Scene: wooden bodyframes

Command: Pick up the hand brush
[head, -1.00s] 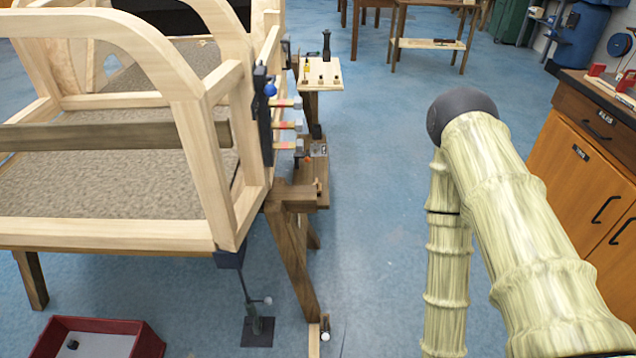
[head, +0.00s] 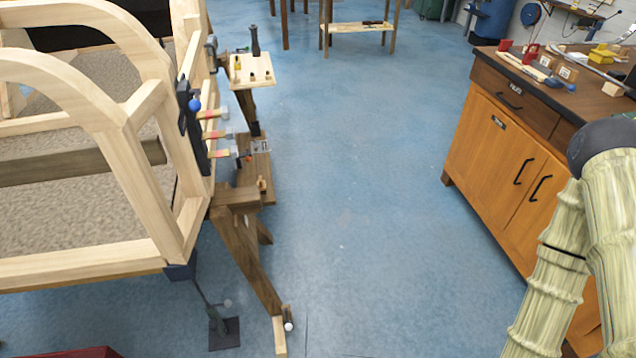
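I cannot make out a hand brush for certain in the head view. Small items lie on the dark bench top at the right, too small or partly hidden to name surely. My arm, in a pale ribbed cover with a dark rounded joint, fills the lower right. My gripper is out of the picture, so its state does not show.
A wooden bodyframe (head: 150,187) stands at the left, with a trestle (head: 243,255) and a small tool shelf (head: 249,72) beside it. An orange-fronted cabinet (head: 497,150) stands at the right. A low table (head: 357,27) is at the back. The blue floor between is clear.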

